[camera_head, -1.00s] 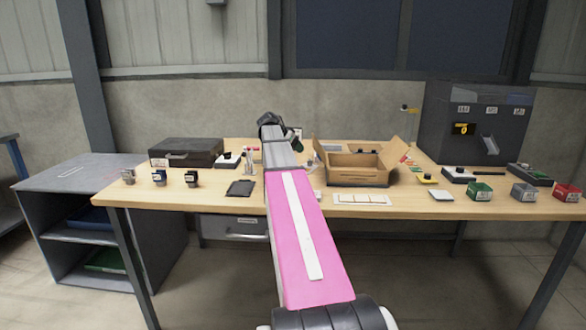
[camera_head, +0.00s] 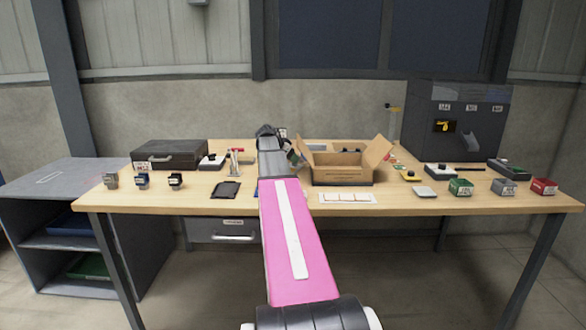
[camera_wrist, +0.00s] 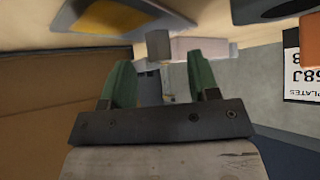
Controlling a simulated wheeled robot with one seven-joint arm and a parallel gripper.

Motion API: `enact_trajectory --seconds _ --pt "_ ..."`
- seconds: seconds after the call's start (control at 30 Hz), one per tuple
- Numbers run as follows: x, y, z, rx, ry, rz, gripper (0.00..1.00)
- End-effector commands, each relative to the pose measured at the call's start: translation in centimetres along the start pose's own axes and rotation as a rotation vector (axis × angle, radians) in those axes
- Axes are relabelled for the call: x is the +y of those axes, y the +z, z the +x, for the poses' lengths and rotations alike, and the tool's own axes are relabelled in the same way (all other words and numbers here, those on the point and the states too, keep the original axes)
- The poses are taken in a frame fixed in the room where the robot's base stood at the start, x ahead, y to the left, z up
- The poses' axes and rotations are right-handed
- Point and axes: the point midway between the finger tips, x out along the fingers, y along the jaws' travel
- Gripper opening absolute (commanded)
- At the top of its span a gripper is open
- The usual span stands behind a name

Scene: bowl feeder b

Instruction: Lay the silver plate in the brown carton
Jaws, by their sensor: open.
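The brown carton (camera_head: 342,176) stands open on the table, flaps spread, right of my arm; a few dark items show at its inside, too small to tell. A small flat silvery-white square (camera_head: 425,192) lies on the table right of the carton; I cannot tell for sure that it is the silver plate. My gripper (camera_wrist: 162,82) is open in the wrist view, its two green fingers apart with nothing clearly held between them. In the head view it is partly hidden behind my arm, near the carton's left side.
A black case (camera_head: 169,154) and several small stamp-like blocks stand at the left. A white strip sheet (camera_head: 347,197) lies before the carton. A dark machine (camera_head: 455,125) stands at the back right. In the wrist view, an upside-down label (camera_wrist: 301,62) reads "PLATES".

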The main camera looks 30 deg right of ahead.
Motion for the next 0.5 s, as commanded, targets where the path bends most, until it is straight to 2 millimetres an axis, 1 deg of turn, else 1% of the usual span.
enact_trajectory --seconds 0.03,0.13,0.2,0.4,0.47,0.5 --pt "0.0 0.0 1.0 -0.001 0.002 0.0 0.55" --pt "0.0 0.0 2.1 0.0 0.001 0.0 0.55" --pt "0.0 0.0 2.5 0.001 -0.001 -0.001 0.55" --pt "0.0 0.0 2.5 0.001 -0.001 -0.001 0.55" --pt "0.0 0.0 2.4 0.001 -0.001 -0.001 0.36" --pt "0.0 0.0 2.4 0.001 -0.001 -0.001 0.23"
